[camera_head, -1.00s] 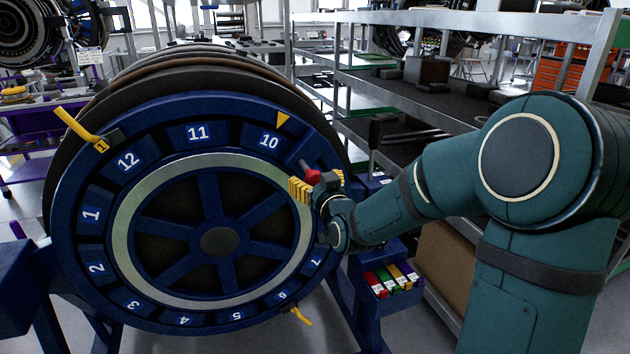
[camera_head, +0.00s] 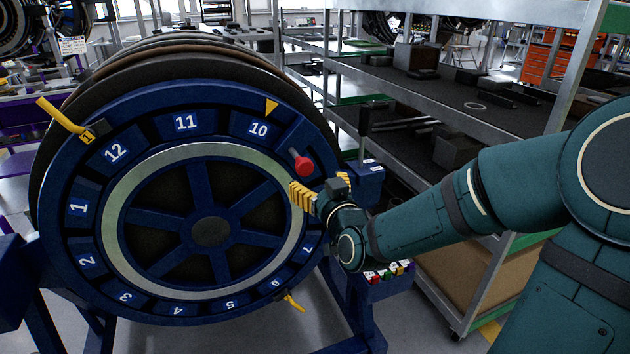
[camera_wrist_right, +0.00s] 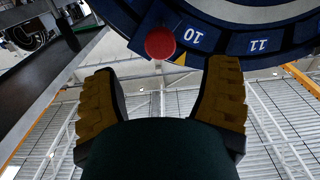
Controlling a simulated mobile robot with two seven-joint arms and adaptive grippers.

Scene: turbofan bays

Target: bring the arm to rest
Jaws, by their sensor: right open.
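My right gripper (camera_head: 318,192) is in front of the right side of the blue numbered wheel (camera_head: 185,125), near a red knob (camera_head: 303,165). In the right wrist view its two yellow ribbed fingers (camera_wrist_right: 160,100) stand wide apart with nothing between them. The red knob (camera_wrist_right: 160,43) shows there beyond the fingertips, apart from them, beside the 10 label (camera_wrist_right: 195,38). My right arm reaches in from the right. It hides part of the wheel's right rim, around the labels between 10 and 7. My left gripper is not in view.
A yellow handle (camera_head: 62,117) sticks out at the wheel's upper left and a smaller yellow one (camera_head: 293,301) at its lower right. A grey metal shelf (camera_head: 470,110) stands behind my arm. A blue box with coloured tabs (camera_head: 385,272) sits below my wrist.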

